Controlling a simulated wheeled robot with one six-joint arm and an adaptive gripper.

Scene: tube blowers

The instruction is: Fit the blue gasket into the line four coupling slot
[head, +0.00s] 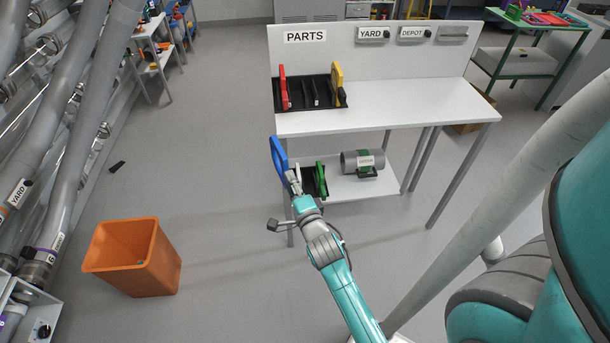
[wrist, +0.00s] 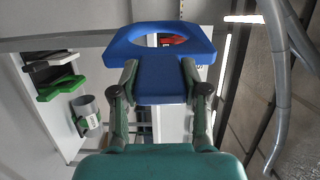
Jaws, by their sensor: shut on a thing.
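The blue gasket (head: 279,158) is a flat plate with an opening in it. My gripper (head: 294,183) is shut on it and holds it up at the front left of the white parts table. In the wrist view the blue gasket (wrist: 160,72) sits between the two fingers of my gripper (wrist: 160,82), its opening toward the far end. Pipes run along the left side of the head view, one labelled YARD (head: 17,193). I cannot make out a line four coupling slot in either view.
The parts table (head: 400,118) bears a black rack (head: 310,92) with a red gasket (head: 283,87) and a yellow gasket (head: 337,82). Its lower shelf (head: 385,185) holds a green gasket (head: 321,178) and a grey cylinder (head: 352,162). An orange bin (head: 134,257) stands on open floor at left.

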